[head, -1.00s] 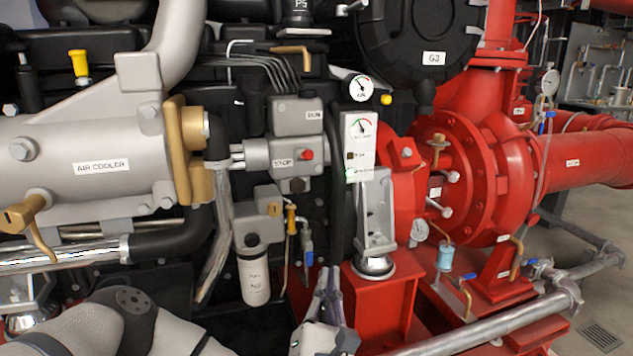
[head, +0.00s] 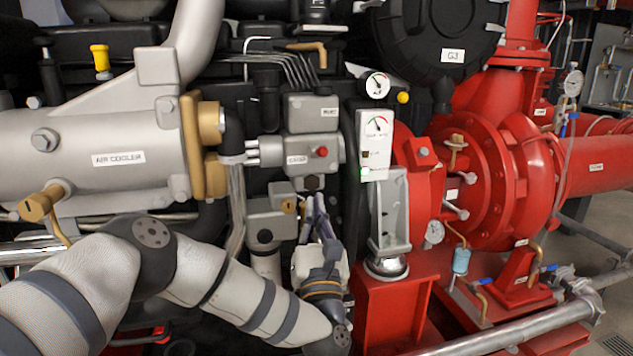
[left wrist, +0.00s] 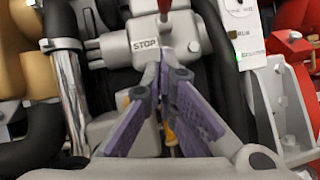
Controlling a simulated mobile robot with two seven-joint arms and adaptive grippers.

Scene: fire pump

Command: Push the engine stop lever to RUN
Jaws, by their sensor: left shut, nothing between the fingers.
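The engine stop lever shows as a red knob (head: 322,151) on a grey control housing (head: 312,112). The knob sits right of the STOP label (head: 297,160) and below the RUN label (head: 329,112). In the left wrist view, the red lever (left wrist: 164,5) is at the top edge and partly cut off, above the STOP label (left wrist: 145,43). My left gripper (head: 317,199) is shut and empty, pointing up just below the housing. In the left wrist view its purple-padded fingertips (left wrist: 163,62) are close beneath the STOP face; contact cannot be told. My right gripper is out of view.
A white gauge panel (head: 376,145) and grey bracket (head: 390,215) stand close to the right. The air cooler (head: 90,160) with brass fittings is at the left. Grey pipes (head: 237,205) run beside the housing. Red pump parts (head: 500,180) fill the right side.

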